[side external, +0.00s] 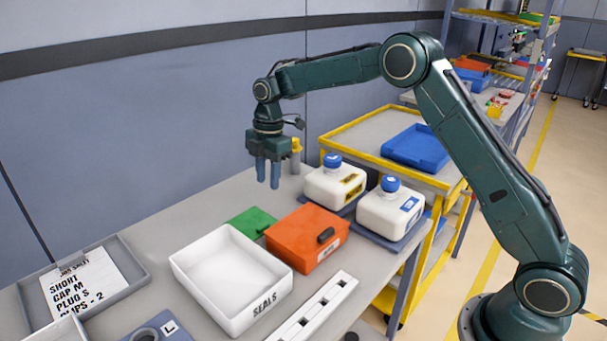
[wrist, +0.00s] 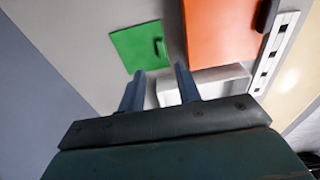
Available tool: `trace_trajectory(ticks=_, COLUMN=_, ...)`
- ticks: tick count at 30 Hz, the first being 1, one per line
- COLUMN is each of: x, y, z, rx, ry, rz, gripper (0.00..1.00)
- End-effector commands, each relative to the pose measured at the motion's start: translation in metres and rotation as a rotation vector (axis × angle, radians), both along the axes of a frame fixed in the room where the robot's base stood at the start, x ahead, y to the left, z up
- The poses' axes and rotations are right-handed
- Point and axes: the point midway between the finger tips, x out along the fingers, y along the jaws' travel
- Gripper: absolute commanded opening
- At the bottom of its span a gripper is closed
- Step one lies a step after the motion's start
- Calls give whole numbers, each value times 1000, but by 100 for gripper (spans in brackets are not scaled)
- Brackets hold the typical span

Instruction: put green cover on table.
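The green cover (side external: 252,222) lies flat, apparently on the grey table (side external: 205,205), behind the white bin and left of the orange box. In the wrist view the green cover (wrist: 132,47) shows as a flat green square with a small raised grip near its right side. My gripper (side external: 268,183) hangs in the air above and behind the cover, fingers pointing down. In the wrist view my gripper (wrist: 160,70) has its two fingers apart with nothing held between them. The cover's near edge is partly hidden by the white bin in the side view.
An orange box (side external: 300,236) with a dark handle stands right of the cover. A white bin (side external: 190,267) labelled SEALS stands in front. Two white containers (side external: 335,188) with blue caps stand at the right. A grey tray (side external: 128,262) with a paper lies at the left.

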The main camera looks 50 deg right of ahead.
Motion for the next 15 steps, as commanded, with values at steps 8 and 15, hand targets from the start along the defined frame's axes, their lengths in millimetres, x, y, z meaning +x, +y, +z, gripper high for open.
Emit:
trace_trajectory(ticks=8, x=-13, y=0, z=24, rx=-2, ry=-20, rz=-74, gripper=34)
trace_trajectory(ticks=15, x=-48, y=-1, z=71, rx=2, ry=-61, rz=-249, gripper=34)
